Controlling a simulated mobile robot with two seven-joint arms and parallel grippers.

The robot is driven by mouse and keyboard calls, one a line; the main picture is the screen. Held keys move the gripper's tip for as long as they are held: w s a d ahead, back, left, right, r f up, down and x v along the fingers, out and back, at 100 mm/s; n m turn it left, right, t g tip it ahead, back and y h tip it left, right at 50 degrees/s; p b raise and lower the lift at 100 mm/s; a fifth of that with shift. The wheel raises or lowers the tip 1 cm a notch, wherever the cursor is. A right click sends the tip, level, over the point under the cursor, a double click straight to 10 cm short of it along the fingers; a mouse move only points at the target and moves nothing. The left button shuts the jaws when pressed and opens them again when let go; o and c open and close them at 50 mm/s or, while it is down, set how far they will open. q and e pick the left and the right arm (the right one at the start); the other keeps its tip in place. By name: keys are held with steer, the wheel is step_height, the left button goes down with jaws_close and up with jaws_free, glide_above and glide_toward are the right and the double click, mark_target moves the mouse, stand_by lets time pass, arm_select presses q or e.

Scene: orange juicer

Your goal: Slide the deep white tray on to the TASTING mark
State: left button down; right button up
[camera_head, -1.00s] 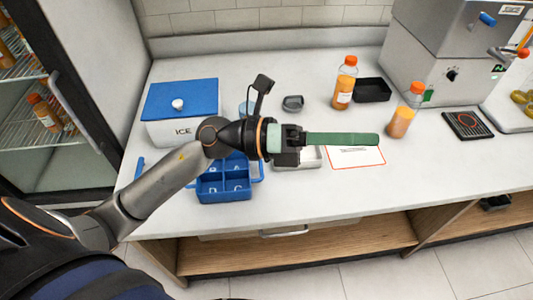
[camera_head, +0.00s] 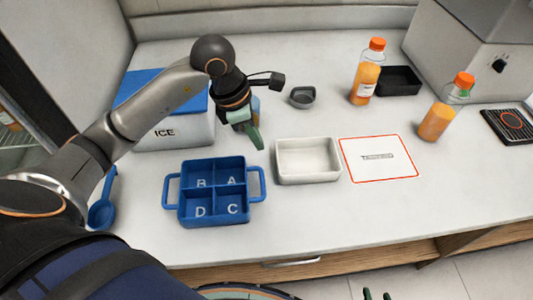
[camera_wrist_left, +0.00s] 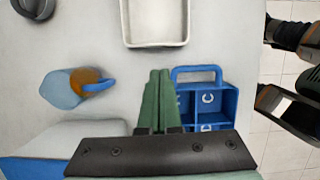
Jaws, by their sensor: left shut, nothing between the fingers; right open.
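The deep white tray (camera_head: 308,162) lies empty on the counter, just left of the TASTING mark (camera_head: 378,170), a red-outlined white rectangle. A narrow gap separates them. The tray also shows at the top of the left wrist view (camera_wrist_left: 155,25). My left gripper (camera_head: 258,144) is shut and empty, its green fingers pointing down just left of the tray, apart from it. Its fingers also show in the left wrist view (camera_wrist_left: 158,78). My right gripper (camera_head: 377,295) is open at the bottom edge of the head view, off the counter's front; only its fingertips show there.
A blue divided caddy (camera_head: 214,192) stands left of the tray, in front of the ICE box (camera_head: 175,132). A cup (camera_wrist_left: 64,90) stands near my left fingers. A small dark bowl (camera_head: 302,97) and juice bottles (camera_head: 366,78) stand behind. The mark's surface is clear.

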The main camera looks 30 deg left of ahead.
arm_select(q)
glide_toward(273, 170)
steer(key=x, duration=0.5)
steer(key=shift+d, duration=0.1)
steer(key=shift+w+d+f, duration=0.15)
steer(key=shift+f, duration=0.55)
arm_select(e)
steer(key=shift+s, duration=0.2)
